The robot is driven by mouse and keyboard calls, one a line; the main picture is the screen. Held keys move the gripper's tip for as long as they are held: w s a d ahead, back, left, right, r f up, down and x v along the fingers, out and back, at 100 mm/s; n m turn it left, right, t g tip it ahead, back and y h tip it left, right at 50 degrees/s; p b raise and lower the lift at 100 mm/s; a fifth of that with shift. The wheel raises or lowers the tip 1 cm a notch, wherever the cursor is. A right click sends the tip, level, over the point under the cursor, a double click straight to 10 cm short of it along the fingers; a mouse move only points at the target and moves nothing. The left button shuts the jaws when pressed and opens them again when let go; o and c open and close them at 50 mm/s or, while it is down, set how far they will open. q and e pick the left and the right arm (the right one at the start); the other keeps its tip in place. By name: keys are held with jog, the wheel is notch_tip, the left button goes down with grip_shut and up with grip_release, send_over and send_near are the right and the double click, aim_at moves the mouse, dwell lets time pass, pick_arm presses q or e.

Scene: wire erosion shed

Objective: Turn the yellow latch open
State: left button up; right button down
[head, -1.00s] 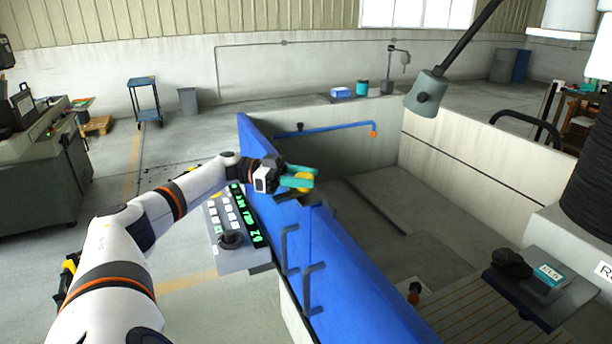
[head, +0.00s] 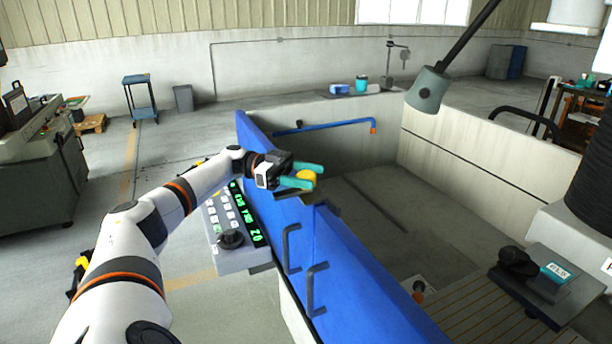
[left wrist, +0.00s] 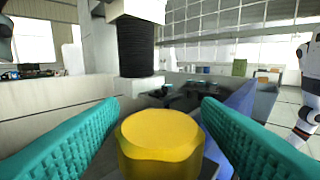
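The yellow latch (head: 306,176) is a round knob on top of the blue door panel (head: 330,255). In the left wrist view the latch (left wrist: 160,142) fills the lower middle, with a flat yellow top. My left gripper (head: 312,175) reaches in from the left with its teal fingers spread. One finger is on each side of the latch; in the left wrist view the gripper (left wrist: 160,112) looks open around it. I cannot tell whether either finger touches it. My right gripper is not in view.
A control pendant (head: 238,230) with buttons and a black knob hangs at the panel's near side, below my left forearm. Two dark handles (head: 312,290) stand out from the panel. A grey lamp (head: 428,90) hangs over the tank. The tank interior beyond the panel is mostly clear.

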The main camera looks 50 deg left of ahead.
pick_arm(q)
jog(key=shift+a, duration=0.1)
jog(key=shift+s+a+f+b, duration=0.1)
jog(key=shift+a+b, duration=0.2)
jog(key=shift+b+v, duration=4.45)
jog(key=shift+v, duration=1.1)
jog(key=shift+s, duration=0.1)
jog(key=shift+s, duration=0.1)
